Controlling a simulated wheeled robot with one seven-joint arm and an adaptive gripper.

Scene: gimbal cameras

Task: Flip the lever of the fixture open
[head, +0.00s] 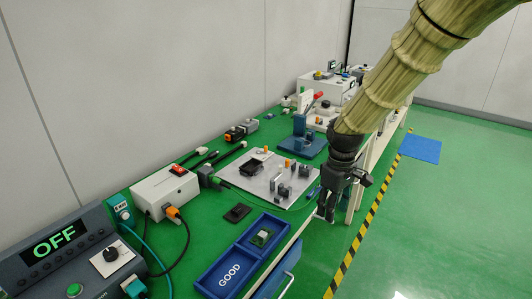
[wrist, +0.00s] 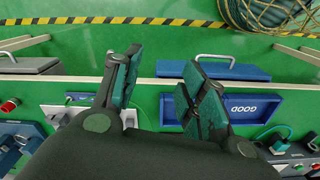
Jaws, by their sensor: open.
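My gripper (head: 328,212) hangs from the arm, fingers down, in front of the bench edge in the head view. In the wrist view its two dark fingers (wrist: 160,72) are spread apart with nothing between them. A light metal plate fixture (head: 235,177) with black blocks and small orange-tipped parts lies on the green bench, left of my gripper. Which of these carries the task's lever I cannot tell. My gripper touches neither.
A blue tray (head: 222,281) marked GOOD holds a small board near the bench's front edge. An open blue drawer (head: 281,272) with a handle sticks out below. A white box (head: 160,190) and a control panel (head: 55,262) reading OFF stand left.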

